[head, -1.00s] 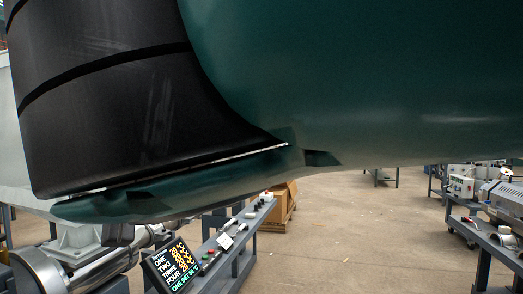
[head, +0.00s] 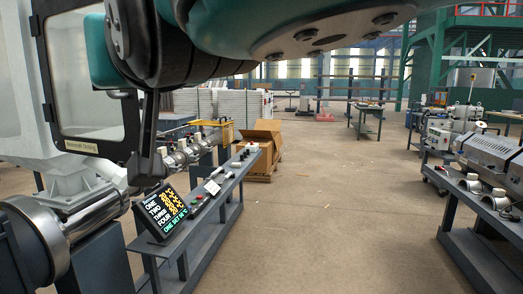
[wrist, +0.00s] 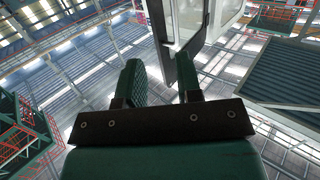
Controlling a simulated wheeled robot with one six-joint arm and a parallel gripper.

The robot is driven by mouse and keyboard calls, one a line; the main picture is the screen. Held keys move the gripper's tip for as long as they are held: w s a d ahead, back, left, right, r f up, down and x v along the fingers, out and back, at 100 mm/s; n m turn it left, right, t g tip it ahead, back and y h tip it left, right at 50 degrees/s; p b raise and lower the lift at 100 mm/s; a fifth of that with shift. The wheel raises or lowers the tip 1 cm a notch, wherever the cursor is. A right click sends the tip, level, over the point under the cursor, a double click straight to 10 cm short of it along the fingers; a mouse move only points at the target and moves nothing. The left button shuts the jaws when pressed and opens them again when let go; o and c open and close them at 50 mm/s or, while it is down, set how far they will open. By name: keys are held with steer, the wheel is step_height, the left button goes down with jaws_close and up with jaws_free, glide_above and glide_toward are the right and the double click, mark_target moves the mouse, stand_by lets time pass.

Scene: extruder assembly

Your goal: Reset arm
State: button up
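My gripper (wrist: 158,80) shows in the wrist view with its two green, ridged fingers apart and a gap between them. It is open, and no held thing shows between the fingers. The wrist camera looks upward past the fingers at the roof. A dark panel edge and a white housing (wrist: 222,18) lie beyond the fingertips. In the head view my dark and green arm links cross the top. I cannot make out the fingers there.
In the head view, a black-framed window (head: 82,75) stands at left, above a metal barrel (head: 35,240). A lit temperature display (head: 164,213) sits on a narrow grey bench (head: 190,238). A cardboard box (head: 262,150) stands behind. Another bench (head: 470,235) holds machinery at right. The middle floor is clear.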

steer(key=w+d+f+g+h+p, duration=0.25)
steer(key=d+f, duration=0.25)
steer(key=d, duration=0.3)
steer(key=w+d+f+g+h+p, duration=0.1)
steer(key=d+f+g+h+p, duration=0.2)
steer(key=d, duration=0.4)
steer(key=s+d+f+g+p, duration=0.2)
steer(key=s+d+f+g, duration=0.2)
steer(key=s+d, duration=0.3)
steer(key=s+d+f+g+p, duration=0.2)
steer(key=s+d+f+g, duration=0.2)
steer(key=s+d, duration=0.3)
steer(key=shift+s+d+f, duration=0.25)
steer(key=shift+s+f, duration=0.25)
steer(key=shift+f, duration=0.1)
